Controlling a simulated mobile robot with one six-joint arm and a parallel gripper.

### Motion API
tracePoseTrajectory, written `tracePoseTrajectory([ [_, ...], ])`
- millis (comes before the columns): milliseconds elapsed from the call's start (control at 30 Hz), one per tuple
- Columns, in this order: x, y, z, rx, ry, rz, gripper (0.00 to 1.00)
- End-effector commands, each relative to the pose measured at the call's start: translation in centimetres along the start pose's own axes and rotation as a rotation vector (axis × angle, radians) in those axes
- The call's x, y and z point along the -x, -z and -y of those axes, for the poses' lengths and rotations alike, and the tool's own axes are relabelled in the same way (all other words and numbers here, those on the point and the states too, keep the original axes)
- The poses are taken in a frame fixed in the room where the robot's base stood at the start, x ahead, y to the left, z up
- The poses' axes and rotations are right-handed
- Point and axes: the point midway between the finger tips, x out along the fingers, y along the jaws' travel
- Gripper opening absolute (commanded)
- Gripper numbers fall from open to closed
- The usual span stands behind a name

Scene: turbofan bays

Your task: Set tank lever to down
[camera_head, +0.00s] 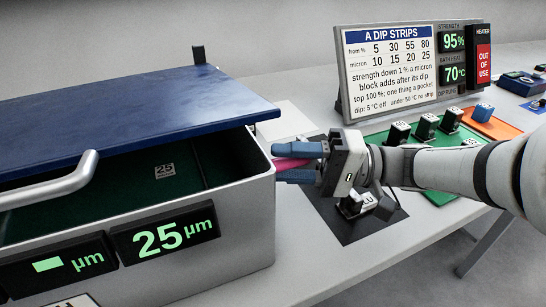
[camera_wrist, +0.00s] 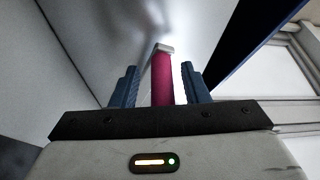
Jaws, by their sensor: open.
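The tank is a grey box (camera_head: 245,225) with a blue lid (camera_head: 110,130) slid partly aside and a pale bar handle (camera_head: 55,185). A magenta lever (camera_head: 292,163) sticks out at the tank's right side. My gripper (camera_head: 282,163) is beside that wall with its blue fingers above and below the lever. In the wrist view, the lever (camera_wrist: 162,80) has a pale end piece and stands between the open fingers (camera_wrist: 159,72). Gaps show on both sides of it, so the fingers do not grip it. The lever's mount is hidden.
Displays on the tank's front include one reading 25 µm (camera_head: 165,238). A dark mat (camera_head: 355,215) with a block lies below my gripper. A sign board (camera_head: 390,65), a green mat (camera_head: 440,198) with several blocks and an orange mat (camera_head: 495,125) stand behind my arm.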

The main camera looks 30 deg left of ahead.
Motion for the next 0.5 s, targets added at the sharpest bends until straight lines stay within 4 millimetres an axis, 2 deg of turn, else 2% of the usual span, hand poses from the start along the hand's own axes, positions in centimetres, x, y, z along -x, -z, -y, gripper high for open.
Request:
tracePoseTrajectory([
  [267,0.8,0.1,0.1,0.001,0.0,-0.002,0.41],
  [500,4.6,0.2,0.1,0.0,0.0,-0.005,0.41],
])
